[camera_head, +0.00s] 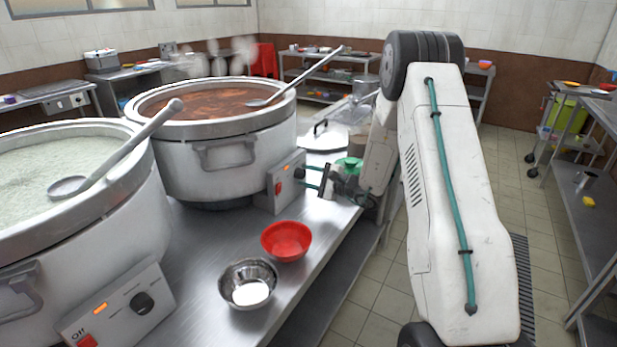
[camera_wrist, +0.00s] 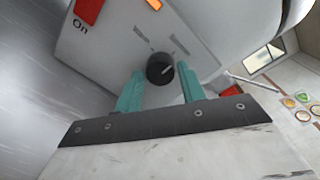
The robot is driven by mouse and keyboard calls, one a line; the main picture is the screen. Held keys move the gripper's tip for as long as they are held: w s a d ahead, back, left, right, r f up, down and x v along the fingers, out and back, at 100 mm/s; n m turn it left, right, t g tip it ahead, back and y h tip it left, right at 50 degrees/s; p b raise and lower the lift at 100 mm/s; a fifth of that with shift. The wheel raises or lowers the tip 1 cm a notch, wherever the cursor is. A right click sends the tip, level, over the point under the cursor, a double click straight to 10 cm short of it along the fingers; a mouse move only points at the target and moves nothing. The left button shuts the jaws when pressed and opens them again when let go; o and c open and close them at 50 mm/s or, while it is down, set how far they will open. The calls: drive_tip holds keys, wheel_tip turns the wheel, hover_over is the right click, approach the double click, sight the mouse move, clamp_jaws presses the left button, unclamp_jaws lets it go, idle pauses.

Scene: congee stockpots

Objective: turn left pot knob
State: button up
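The left pot (camera_head: 75,235), holding pale congee, has a control box (camera_head: 120,305) with a black knob (camera_head: 142,303), a red switch labelled Off and an orange light. My gripper (camera_head: 308,179) is away from it, at the control box (camera_head: 280,184) of the other pot (camera_head: 222,165), which holds reddish-brown food. In the wrist view, that box's round black knob (camera_wrist: 160,69) lies between the tips of my gripper's two teal fingers (camera_wrist: 160,80). The fingers stand apart, with a small gap visible on each side. A red switch (camera_wrist: 88,10) labelled On is beside it.
A red bowl (camera_head: 286,241) and a metal bowl (camera_head: 248,284) stand on the steel counter (camera_head: 200,265) in front of the pots. Ladles (camera_head: 120,148) rest across both pots. Tiled floor (camera_head: 375,285) is open right of the counter.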

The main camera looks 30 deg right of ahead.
drive_tip(key=shift+o, duration=0.7)
drive_tip(key=v, duration=0.7)
drive_tip(key=shift+s+d, duration=0.2)
drive_tip(key=shift+s, duration=0.15)
